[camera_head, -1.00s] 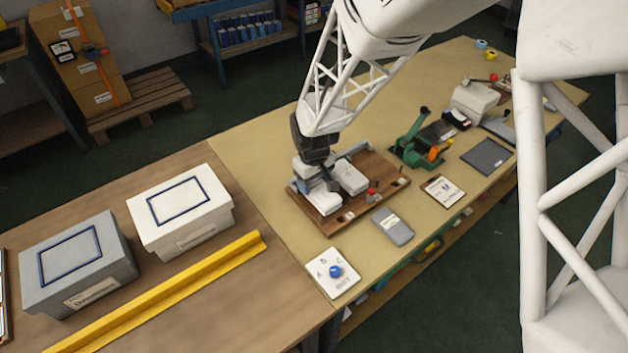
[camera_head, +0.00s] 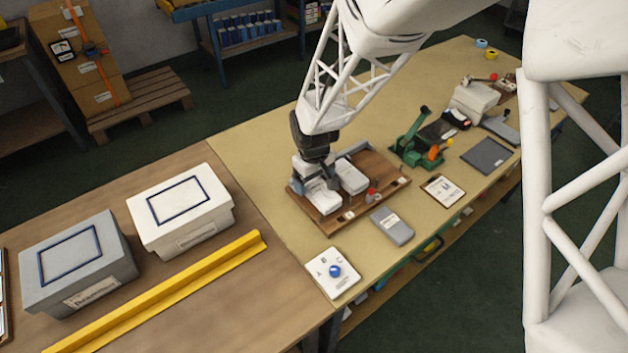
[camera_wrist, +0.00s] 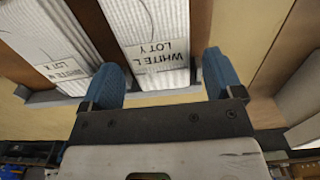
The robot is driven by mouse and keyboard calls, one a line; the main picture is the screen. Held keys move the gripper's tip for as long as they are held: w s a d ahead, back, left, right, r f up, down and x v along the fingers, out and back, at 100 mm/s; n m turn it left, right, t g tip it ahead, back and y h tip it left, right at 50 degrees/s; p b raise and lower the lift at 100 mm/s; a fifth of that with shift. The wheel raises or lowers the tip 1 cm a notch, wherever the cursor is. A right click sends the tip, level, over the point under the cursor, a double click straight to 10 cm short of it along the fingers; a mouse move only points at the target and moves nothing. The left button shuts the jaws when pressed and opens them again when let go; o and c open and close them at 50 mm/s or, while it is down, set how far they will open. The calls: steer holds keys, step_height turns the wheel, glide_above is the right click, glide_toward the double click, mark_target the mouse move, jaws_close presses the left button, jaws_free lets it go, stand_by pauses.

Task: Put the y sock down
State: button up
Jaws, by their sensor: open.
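The white y sock (camera_wrist: 158,45), with a label reading "WHITE L LOT Y", lies flat between my gripper's fingers in the wrist view. My gripper (camera_wrist: 163,85) is open, with one blue finger on either side of the sock. In the head view, my gripper (camera_head: 318,182) is over the left white sock (camera_head: 321,199) on the wooden board (camera_head: 380,184). The second white sock, labelled LOT X (camera_wrist: 50,50), lies to the left in the wrist view and beside the first in the head view (camera_head: 352,177).
A small red-topped piece (camera_head: 371,195) stands at the board's front edge. A grey device (camera_head: 392,226) and a dial panel (camera_head: 333,273) lie in front. A green press (camera_head: 418,142) stands to the right. White (camera_head: 180,211) and grey (camera_head: 78,264) boxes stand to the left.

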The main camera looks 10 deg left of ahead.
mark_target(316, 184)
step_height(316, 184, up, 12)
steer(key=shift+f, duration=0.2)
stand_by(0.4)
steer(key=shift+d+r, duration=0.1)
stand_by(0.6)
steer(key=s+d+r+m+t, duration=0.1)
steer(key=s+d+r+m, duration=0.1)
steer(key=s+d+r, duration=0.45)
steer(key=s+d+r+m, duration=0.2)
steer(key=d+r, duration=0.2)
steer(key=d, duration=0.5)
steer(key=s+d+r+m, duration=0.2)
steer(key=s+d, duration=0.4)
steer(key=s, duration=0.1)
steer(key=s+d+r+m+t, duration=0.1)
steer(key=s+d+r+m, duration=0.1)
steer(key=s+d, duration=0.3)
steer(key=s+m, duration=0.1)
steer(key=s, duration=0.2)
steer(key=shift+s+d+r+t, duration=0.15)
steer(key=shift+d+t, duration=0.15)
steer(key=shift+d, duration=0.05)
